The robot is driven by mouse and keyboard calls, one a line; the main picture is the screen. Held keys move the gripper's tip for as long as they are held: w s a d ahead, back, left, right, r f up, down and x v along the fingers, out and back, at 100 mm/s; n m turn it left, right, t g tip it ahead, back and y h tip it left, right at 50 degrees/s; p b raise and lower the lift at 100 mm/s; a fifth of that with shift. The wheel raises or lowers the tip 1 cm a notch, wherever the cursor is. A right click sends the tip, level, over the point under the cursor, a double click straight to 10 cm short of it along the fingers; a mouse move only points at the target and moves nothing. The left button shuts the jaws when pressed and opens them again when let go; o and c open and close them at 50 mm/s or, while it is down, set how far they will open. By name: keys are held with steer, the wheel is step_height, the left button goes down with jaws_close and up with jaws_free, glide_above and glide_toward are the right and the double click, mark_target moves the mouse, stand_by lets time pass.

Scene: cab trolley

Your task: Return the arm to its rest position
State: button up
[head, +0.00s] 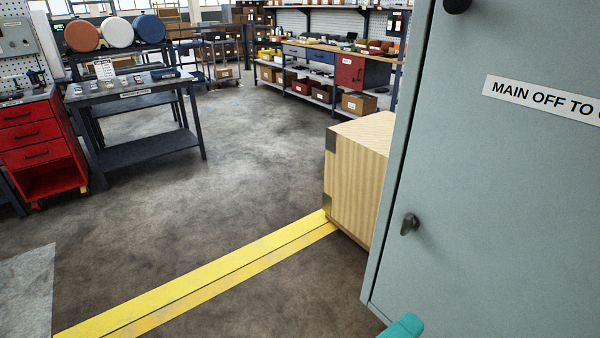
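My gripper is not in view. A small rounded teal piece (405,326) pokes up at the bottom edge of the head view, in front of the cabinet's foot; I cannot tell whether it is part of my arm. No other part that could be my arm shows.
A grey-green cabinet (500,200) fills the right side close by, with a dark latch handle (410,223) and a label. A wooden crate (357,180) stands beside it. Yellow floor lines (200,284) cross in front. A dark cart (140,100) and red drawer cabinet (38,140) stand left. The middle floor is clear.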

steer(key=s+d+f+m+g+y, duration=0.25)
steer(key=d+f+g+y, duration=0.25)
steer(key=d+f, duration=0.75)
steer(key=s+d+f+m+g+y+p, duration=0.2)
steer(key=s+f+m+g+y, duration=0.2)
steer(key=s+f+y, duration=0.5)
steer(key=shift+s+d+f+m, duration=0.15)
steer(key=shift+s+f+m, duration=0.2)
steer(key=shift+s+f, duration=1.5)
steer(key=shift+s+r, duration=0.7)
